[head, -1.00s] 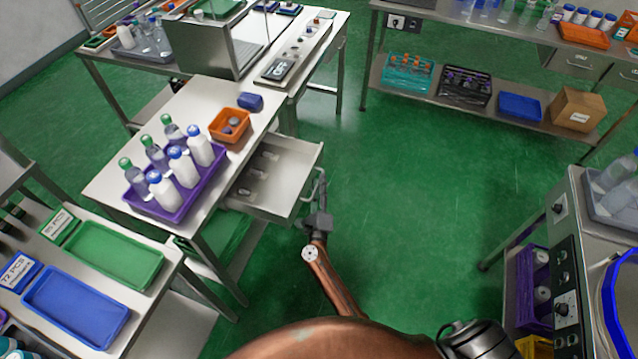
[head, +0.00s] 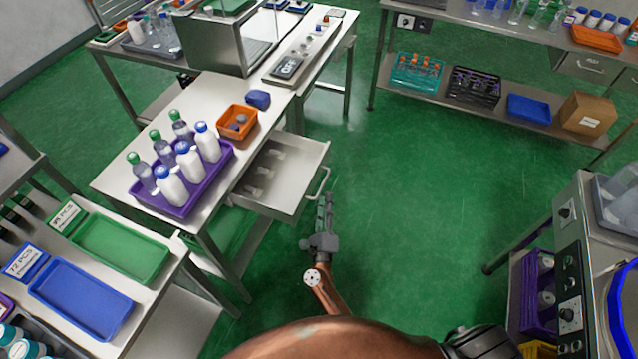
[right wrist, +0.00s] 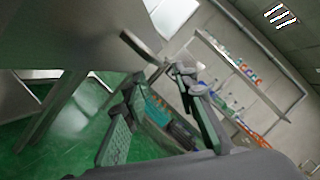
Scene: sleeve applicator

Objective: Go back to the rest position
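My right gripper (head: 326,205) is in the head view, just right of the open drawer (head: 285,178) and beside its handle (head: 320,183). Its fingers look apart and nothing shows between them. In the right wrist view the two fingers are spread (right wrist: 158,105), with the curved handle (right wrist: 142,46) in front of them, beyond the tips. The handle is not gripped. My left gripper is in neither view.
The drawer sticks out from a table bearing a purple tray (head: 223,172) of several bottles and an orange bin (head: 252,133). Green floor (head: 430,190) is clear to the right. A machine bench (head: 590,215) stands at the far right.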

